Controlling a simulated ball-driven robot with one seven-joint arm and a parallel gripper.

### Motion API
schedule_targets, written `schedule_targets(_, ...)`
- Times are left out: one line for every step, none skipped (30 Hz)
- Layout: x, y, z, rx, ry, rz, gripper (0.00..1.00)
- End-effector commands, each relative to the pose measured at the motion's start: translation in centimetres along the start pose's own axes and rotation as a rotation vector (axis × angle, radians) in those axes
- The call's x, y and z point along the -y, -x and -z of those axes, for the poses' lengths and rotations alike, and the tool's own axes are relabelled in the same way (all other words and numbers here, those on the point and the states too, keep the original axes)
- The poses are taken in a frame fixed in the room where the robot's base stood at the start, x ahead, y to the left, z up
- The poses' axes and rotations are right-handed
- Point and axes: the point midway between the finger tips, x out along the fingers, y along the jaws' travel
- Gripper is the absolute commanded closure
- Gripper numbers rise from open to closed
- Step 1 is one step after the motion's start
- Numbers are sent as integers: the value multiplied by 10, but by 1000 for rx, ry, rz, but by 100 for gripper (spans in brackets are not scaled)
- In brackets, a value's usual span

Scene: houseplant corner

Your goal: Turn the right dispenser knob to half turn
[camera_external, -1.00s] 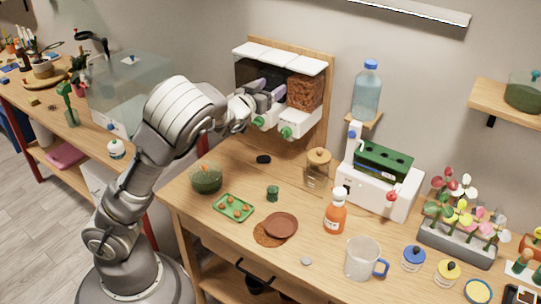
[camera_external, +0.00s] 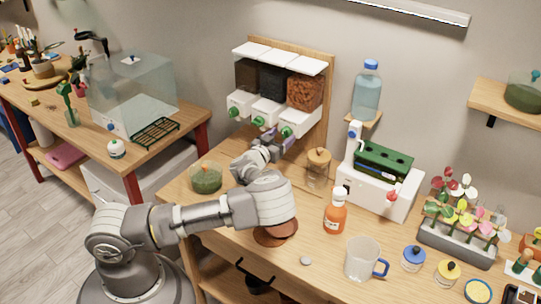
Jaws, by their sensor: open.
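The wall dispenser (camera_external: 310,64) has three bins with white lids and white spouts, each spout with a green knob. The right dispenser knob (camera_external: 287,132) is on the spout below the bin of reddish-brown chunks. The middle knob (camera_external: 258,121) and left knob (camera_external: 233,112) show beside it. My gripper (camera_external: 280,139) is open, just in front of and below the right knob, with its fingers pointing up toward it. I cannot tell whether the fingers touch the knob or lie around it. The knob's exact turn angle is too small to read.
A jar with a wooden lid (camera_external: 318,168) stands close to the right of my gripper. A green-filled bowl (camera_external: 206,177) is left of my wrist. An orange bottle (camera_external: 336,212), a glass mug (camera_external: 363,258) and a white machine (camera_external: 378,190) stand further right.

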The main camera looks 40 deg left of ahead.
Motion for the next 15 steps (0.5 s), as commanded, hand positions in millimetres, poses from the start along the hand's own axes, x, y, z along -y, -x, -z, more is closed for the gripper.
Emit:
schedule_targets(0, -5, 0, -1, -1, -1, 33)
schedule_targets(0, -7, 0, -1, 0, -1, 33)
schedule_targets(0, -9, 0, -1, 0, -1, 33)
schedule_targets(0, -10, 0, -1, 1, 0, 33)
schedule_targets(0, -10, 0, 0, 1, 0, 33)
schedule_targets(0, -11, 0, 0, 1, 0, 33)
schedule_targets(0, -11, 1, 0, 1, 0, 33)
schedule_targets(0, -11, 1, 0, 1, 0, 33)
schedule_targets(0, -10, 1, 0, 1, 0, 33)
schedule_targets(0, -10, 1, 0, 1, 0, 33)
schedule_targets(0, -10, 1, 0, 1, 0, 33)
schedule_targets(0, -10, 1, 0, 1, 0, 42)
schedule_targets(0, -10, 1, 0, 0, 0, 49)
schedule_targets(0, -10, 1, 0, 0, 0, 56)
schedule_targets(0, -10, 1, 0, 0, 0, 65)
